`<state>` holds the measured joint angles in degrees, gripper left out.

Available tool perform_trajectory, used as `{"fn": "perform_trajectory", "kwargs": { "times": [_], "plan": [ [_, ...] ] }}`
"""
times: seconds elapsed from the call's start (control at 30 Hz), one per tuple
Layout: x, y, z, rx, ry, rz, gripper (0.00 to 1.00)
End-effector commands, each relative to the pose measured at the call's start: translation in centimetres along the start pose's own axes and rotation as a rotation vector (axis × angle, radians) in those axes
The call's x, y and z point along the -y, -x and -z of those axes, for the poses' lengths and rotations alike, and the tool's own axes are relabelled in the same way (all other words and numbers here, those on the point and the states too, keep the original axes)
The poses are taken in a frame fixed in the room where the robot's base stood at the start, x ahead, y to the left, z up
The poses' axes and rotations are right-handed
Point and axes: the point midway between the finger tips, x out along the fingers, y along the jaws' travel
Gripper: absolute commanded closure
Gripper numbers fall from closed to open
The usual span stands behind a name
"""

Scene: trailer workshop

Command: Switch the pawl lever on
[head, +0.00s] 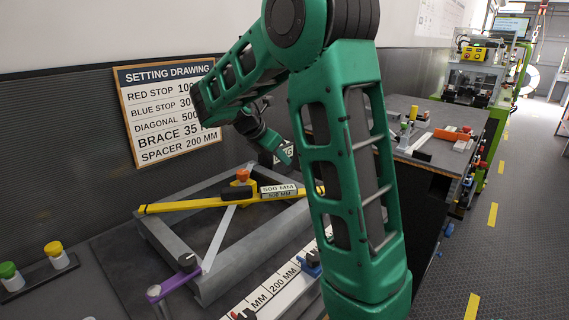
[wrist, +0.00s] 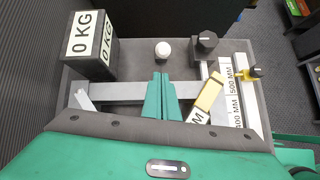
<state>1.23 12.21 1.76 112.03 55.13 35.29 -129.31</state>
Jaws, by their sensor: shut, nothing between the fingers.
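My gripper (wrist: 160,77) is shut and empty, its green fingers together over the grey frame (wrist: 125,92). In the head view my gripper (head: 287,157) hangs above the back of the frame (head: 152,235), partly behind my arm. No part is labelled as the pawl lever, so I cannot tell for certain which it is. A black knob (wrist: 205,40) on a pale bar stands right of the fingertips, and a round white knob (wrist: 163,49) stands just beyond them. Neither is touched. A yellow bar (head: 170,207) with a 500 MM label lies across the frame.
A black 0 KG block (wrist: 87,57) stands left of the fingers. A purple clamp (head: 155,292) sits at the frame's front. My arm hides the bench's right part. Floor (head: 515,210) is clear on the right.

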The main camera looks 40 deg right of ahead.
Motion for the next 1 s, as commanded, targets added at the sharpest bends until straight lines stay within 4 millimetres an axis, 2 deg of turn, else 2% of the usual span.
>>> {"fn": "perform_trajectory", "kwargs": {
  "times": [0.3, 0.5, 0.67, 1.0],
  "plan": [
    [0.2, -5.5, 0.0, -0.001, 0.0, 0.004, 1.0],
    [0.1, -7.7, 0.0, -0.001, 0.0, 0.003, 1.0],
    [0.1, -8.4, 0.0, -0.001, -0.001, 0.001, 1.0],
    [0.1, -8.5, 0.0, -0.001, -0.001, 0.001, 1.0]
  ]
}}
